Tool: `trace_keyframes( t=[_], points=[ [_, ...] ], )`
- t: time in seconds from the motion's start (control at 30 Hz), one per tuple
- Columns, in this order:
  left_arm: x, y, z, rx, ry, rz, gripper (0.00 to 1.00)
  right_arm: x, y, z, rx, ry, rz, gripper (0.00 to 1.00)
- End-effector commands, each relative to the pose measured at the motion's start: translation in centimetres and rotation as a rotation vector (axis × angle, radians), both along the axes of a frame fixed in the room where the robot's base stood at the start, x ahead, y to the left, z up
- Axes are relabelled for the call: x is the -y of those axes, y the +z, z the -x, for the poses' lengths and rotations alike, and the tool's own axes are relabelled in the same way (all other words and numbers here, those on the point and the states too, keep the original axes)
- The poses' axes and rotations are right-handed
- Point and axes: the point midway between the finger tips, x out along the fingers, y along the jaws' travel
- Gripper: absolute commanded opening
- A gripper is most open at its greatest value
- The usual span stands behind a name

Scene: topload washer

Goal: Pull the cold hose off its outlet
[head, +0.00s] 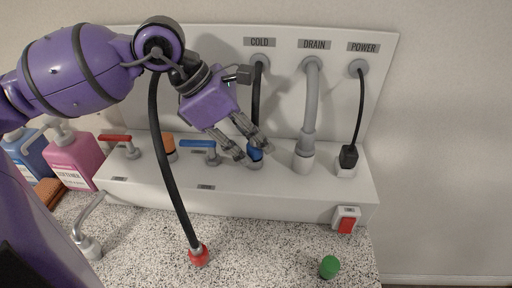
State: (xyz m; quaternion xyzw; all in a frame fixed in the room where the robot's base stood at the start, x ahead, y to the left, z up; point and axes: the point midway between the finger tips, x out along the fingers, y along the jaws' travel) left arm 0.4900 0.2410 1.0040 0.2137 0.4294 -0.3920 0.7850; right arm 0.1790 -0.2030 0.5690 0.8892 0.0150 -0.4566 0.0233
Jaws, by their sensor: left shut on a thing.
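The cold hose (256,105) is black and runs down from the wall port under the COLD label (260,42). Its blue end collar (256,154) sits at the grey cold outlet (254,164) on the white ledge. My left gripper (252,152) reaches in from the upper left and is shut on the cold hose at its blue end. The fingers partly hide the collar, so I cannot tell whether it is still fully seated. My right gripper is not in view.
A blue-handled valve (200,144) and a red-handled valve (115,138) stand left of the outlet. Another black hose (172,180) hangs with its red end (198,256) at the speckled counter. The drain hose (309,110) and power plug (348,157) are close on the right.

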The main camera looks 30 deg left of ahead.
Motion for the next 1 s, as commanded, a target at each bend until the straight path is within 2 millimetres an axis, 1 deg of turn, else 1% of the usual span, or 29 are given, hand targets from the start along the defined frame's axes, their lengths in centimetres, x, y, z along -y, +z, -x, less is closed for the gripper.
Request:
trace_keyframes(
  t=[0.6, 0.87, 1.0],
  points=[
    [-0.1, 2.4, -0.2, 0.007, 0.002, -0.002, 0.0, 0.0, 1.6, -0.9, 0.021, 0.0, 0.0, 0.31],
    [0.0, 3.2, -0.1, 0.004, 0.001, -0.001, 0.0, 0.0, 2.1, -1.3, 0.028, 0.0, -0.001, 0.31],
    [0.0, 3.3, -0.1, 0.004, 0.001, 0.0, 0.0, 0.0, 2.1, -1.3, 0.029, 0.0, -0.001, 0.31]
  ],
)
